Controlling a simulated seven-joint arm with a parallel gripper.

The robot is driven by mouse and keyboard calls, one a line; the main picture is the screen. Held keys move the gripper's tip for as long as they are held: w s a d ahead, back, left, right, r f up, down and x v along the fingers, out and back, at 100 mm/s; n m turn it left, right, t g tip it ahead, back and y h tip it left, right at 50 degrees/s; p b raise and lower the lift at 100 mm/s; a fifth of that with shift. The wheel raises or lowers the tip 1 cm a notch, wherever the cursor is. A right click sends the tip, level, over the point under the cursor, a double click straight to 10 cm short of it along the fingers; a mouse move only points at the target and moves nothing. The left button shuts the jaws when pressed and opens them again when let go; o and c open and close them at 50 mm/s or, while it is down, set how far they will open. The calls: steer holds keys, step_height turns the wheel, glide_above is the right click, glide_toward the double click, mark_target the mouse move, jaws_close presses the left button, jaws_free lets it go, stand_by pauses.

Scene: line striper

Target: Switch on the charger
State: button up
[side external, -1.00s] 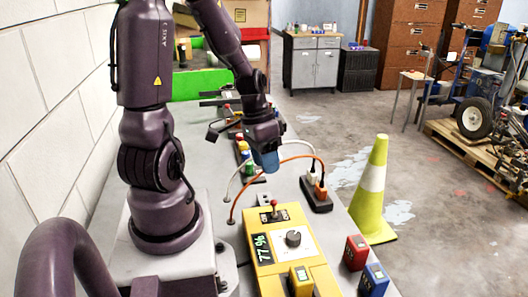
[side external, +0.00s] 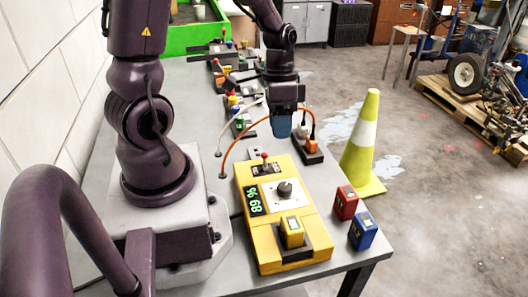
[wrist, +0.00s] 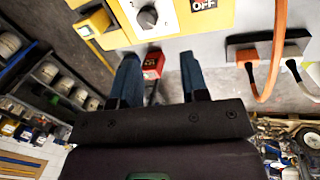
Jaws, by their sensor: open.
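The yellow charger (side external: 285,225) lies on the grey table. It has a red-knobbed lever (side external: 264,158) at its far end, a black dial (side external: 285,190), a green lit display (side external: 255,201) and a yellow battery (side external: 292,232) in its near slot. My gripper (side external: 282,127) is open and empty, beyond the lever and apart from it. In the wrist view my gripper (wrist: 158,65) shows two blue fingers spread below the charger's dial (wrist: 147,17). An OFF label (wrist: 204,4) shows at the top edge there; the lever itself is out of that view.
A power strip (side external: 313,152) with white and orange plugs stands right of my gripper. An orange cable (side external: 240,148) arches behind the charger. A red battery (side external: 345,202) and a blue battery (side external: 363,231) stand near the table's right edge. A yellow-green cone (side external: 362,150) stands beyond it.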

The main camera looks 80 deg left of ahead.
mark_target(265, 155)
steer(key=a+f+g+y, duration=0.1)
steer(key=f, duration=0.3)
steer(key=s+a+f+g+y, duration=0.1)
steer(key=f, duration=0.3)
steer(key=s+a+f+g+y, duration=0.1)
steer(key=f, duration=0.2)
steer(key=shift+s+a+f+g+y, duration=0.2)
steer(key=shift+f+g+y, duration=0.1)
steer(key=shift+f+g, duration=0.1)
steer(key=shift+c, duration=0.4)
jaws_close()
